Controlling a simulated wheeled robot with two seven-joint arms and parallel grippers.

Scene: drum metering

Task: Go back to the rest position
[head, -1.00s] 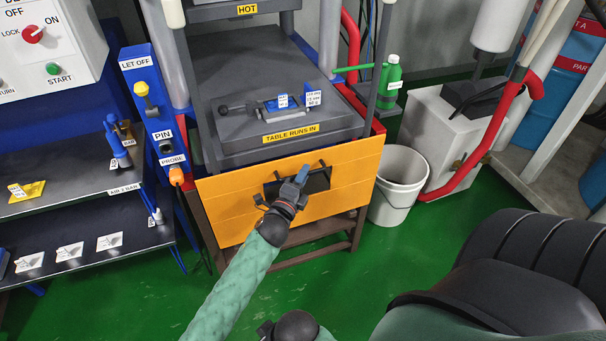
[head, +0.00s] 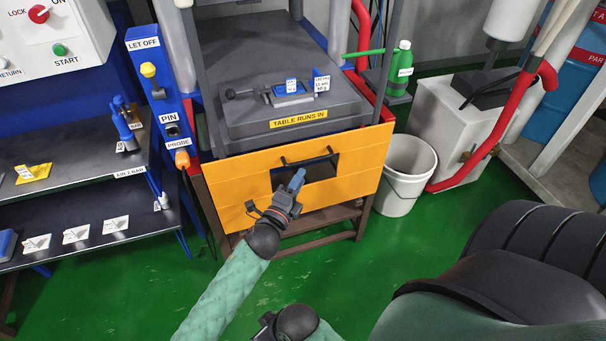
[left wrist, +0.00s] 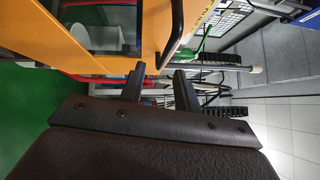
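My left gripper (head: 297,182) is in front of the orange guard panel (head: 225,193) of the press, just below its black bar handle (head: 306,158). In the left wrist view the two dark fingers (left wrist: 160,84) stand apart with nothing between them. The orange panel (left wrist: 105,28) fills the upper left of that view. The gripper looks clear of the handle, though the exact gap is hard to judge. The panel's dark cut-out is partly hidden behind the gripper.
A white bucket (head: 404,178) stands right of the press, beside a grey-white box unit (head: 450,135). Left are the blue post (head: 160,95) with an orange probe and a dark shelf rack (head: 75,170). Green floor (head: 130,290) is open in front.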

